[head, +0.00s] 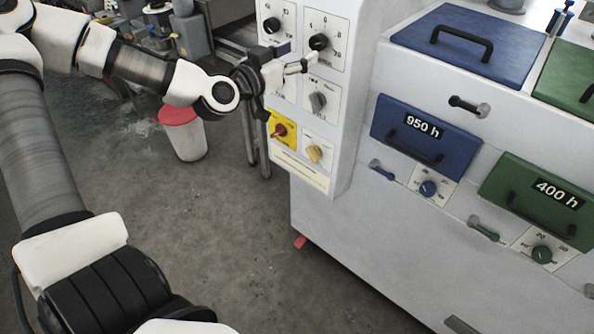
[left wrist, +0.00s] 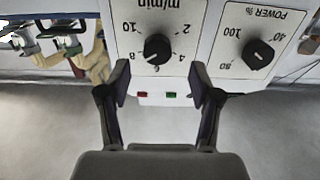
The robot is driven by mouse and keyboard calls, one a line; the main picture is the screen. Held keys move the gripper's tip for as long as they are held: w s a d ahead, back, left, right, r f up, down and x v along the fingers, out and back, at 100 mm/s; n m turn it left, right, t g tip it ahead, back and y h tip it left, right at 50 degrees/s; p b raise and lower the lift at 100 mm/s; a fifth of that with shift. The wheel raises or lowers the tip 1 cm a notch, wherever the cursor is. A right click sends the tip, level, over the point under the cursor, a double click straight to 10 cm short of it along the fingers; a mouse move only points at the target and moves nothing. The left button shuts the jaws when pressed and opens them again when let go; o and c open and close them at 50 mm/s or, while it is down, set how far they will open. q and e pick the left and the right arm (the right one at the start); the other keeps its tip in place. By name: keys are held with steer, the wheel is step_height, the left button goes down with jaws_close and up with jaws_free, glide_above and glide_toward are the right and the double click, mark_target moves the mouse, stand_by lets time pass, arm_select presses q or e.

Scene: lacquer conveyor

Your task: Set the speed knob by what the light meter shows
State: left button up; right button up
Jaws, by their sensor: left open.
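The speed knob, a black dial marked m/min, is at the upper right of the white control panel in the head view (head: 319,42). It also shows upside down in the left wrist view (left wrist: 157,48), with a scale from 2 to 10; its pointer's exact setting is hard to read. My left gripper (head: 303,63) is open and empty in front of the panel, close to this knob. In the left wrist view its fingers (left wrist: 160,82) are spread to either side, below the knob and apart from it. I cannot make out a light meter. My right gripper is not in view.
A black POWER % knob (left wrist: 258,54) is beside the speed knob. Blue 950 h (head: 455,150) and green 400 h (head: 520,185) drawers stand right.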

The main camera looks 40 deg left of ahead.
arm_select(q)
steer(key=s+d+f+g+b, duration=0.1)
steer(key=s+d+f+g, duration=0.2)
steer(key=f, duration=0.8)
steer(key=s+d+f+g+b, duration=0.2)
steer(key=s+d+f+g, duration=0.2)
steer(key=f, duration=0.8)
steer(key=s+d+f+g+b, duration=0.1)
steer(key=s+d+f+g, duration=0.2)
steer(key=f, duration=0.9)
steer(key=s+g, duration=0.1)
steer(key=s, duration=0.2)
steer(key=shift+s+d+f+n+g, duration=0.15)
steer(key=shift+d+n+g, duration=0.15)
steer(key=shift+g, duration=0.1)
steer(key=s+d+f+g+b, duration=0.1)
steer(key=s+d+f+g, duration=0.1)
steer(key=s+f, duration=0.5)
steer(key=s+d+f+g+y+b, duration=0.1)
steer(key=s+f+g, duration=0.3)
steer(key=s+f, duration=0.4)
steer(key=s+d+b, duration=0.1)
steer(key=s, duration=0.2)
steer(key=shift+n, duration=0.3)
